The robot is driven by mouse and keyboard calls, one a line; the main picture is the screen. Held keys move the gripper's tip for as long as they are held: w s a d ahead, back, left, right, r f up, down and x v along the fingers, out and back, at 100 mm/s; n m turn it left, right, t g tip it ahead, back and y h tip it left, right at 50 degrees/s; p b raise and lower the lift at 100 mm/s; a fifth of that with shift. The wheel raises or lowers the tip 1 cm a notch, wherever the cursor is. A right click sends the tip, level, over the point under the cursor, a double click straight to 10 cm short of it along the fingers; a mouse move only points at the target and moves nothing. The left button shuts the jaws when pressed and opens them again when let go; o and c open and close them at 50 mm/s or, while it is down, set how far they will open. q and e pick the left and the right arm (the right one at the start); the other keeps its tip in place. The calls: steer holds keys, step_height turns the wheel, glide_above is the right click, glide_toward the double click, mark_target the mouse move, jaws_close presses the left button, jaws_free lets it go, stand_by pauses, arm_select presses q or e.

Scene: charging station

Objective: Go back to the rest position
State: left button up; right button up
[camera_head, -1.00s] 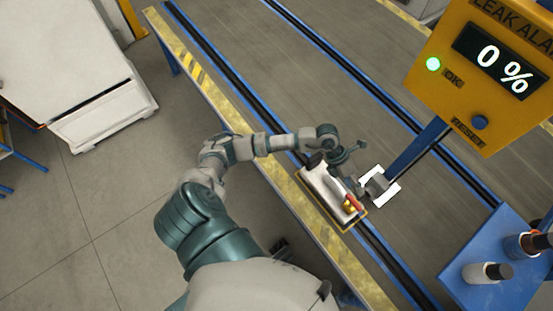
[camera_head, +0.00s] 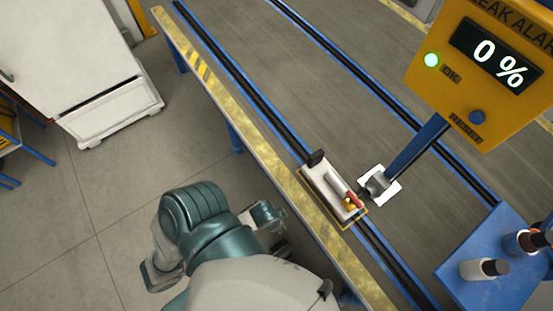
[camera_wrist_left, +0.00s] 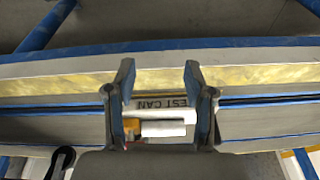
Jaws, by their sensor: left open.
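My left arm (camera_head: 200,225) is folded back beside my body, off the conveyor, in the head view. Beyond the fingers lies a holder with the lettering "EST CAN" (camera_wrist_left: 170,102) and a white cylinder (camera_wrist_left: 163,129). In the head view this white holder (camera_head: 322,187), with a red and yellow part, sits at the conveyor's near edge, apart from my arm. My right gripper is not in view.
A yellow leak alarm panel (camera_head: 483,75) reads 0 % with a green OK light. A blue table (camera_head: 505,225) with bottles stands at the right. The conveyor's yellow edge (camera_head: 262,140) runs close to my arm. A white cabinet (camera_head: 80,60) stands at the left. Floor between is clear.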

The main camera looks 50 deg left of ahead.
arm_select(q)
steer(key=s+f+p, duration=0.2)
steer(key=f+p, duration=0.1)
steer(key=f, duration=0.6)
steer(key=s+f+p, duration=0.2)
steer(key=f+p, duration=0.2)
steer(key=f, duration=0.6)
steer(key=shift+a+g, duration=0.2)
steer(key=shift+g, duration=0.2)
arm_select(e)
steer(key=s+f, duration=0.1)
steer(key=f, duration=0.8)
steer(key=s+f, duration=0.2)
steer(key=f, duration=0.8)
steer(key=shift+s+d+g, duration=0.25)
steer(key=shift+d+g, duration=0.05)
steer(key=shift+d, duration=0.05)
arm_select(q)
steer(key=shift+s+a, duration=0.1)
steer(key=shift+a, duration=0.15)
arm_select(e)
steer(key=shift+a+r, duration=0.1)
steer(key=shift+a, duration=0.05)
arm_select(q)
steer(key=shift+a+f, duration=0.1)
steer(key=shift+a, duration=0.1)
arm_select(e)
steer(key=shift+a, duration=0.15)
